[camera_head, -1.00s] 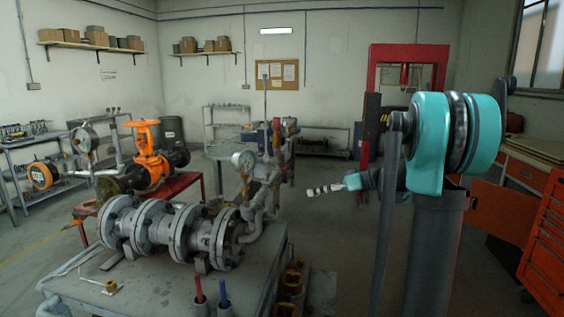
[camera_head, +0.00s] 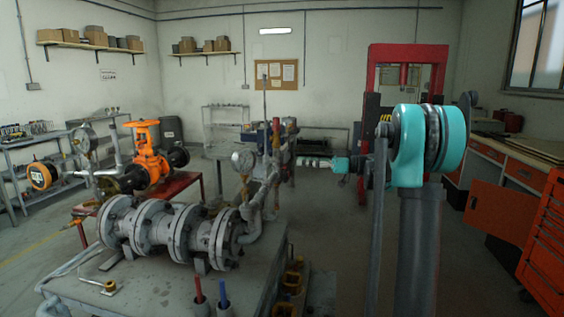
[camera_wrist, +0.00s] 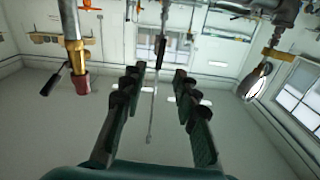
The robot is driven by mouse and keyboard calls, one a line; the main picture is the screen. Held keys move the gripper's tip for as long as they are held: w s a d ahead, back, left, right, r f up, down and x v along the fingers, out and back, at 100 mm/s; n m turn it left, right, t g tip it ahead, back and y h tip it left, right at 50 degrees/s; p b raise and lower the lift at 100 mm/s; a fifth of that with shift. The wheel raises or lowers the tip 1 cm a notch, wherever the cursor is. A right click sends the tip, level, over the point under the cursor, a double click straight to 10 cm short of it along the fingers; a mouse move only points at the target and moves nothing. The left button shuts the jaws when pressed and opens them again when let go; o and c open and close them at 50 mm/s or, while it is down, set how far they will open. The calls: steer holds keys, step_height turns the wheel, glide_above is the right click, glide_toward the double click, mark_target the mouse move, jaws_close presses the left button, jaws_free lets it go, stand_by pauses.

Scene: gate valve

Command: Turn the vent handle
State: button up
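My gripper (camera_head: 298,161) points left at the pipework and is close to its right side. In the wrist view my gripper (camera_wrist: 157,76) is open, its two dark fingers apart with nothing clamped. A tall thin rod (camera_head: 265,98) rises from the pipework; in the wrist view the rod (camera_wrist: 152,115) appears upside down between the fingers, apparently beyond them. A brass fitting with a red cap (camera_wrist: 81,83) and a small black lever (camera_wrist: 54,80) lies left of the fingers. I cannot tell which part is the vent handle.
A pressure gauge (camera_head: 243,160) stands on the pipework; it also shows in the wrist view (camera_wrist: 257,84). The flanged grey valve body (camera_head: 165,229) lies on the bench (camera_head: 160,290). An orange valve (camera_head: 147,153) stands behind it. Open floor lies right of the bench.

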mark_target(282, 160)
steer(key=a, duration=0.3)
steer(key=w+a, duration=0.1)
steer(key=a, duration=0.4)
steer(key=shift+w+a, duration=0.3)
steer(key=shift+w, duration=0.05)
steer(key=shift+c, duration=0.3)
jaws_close()
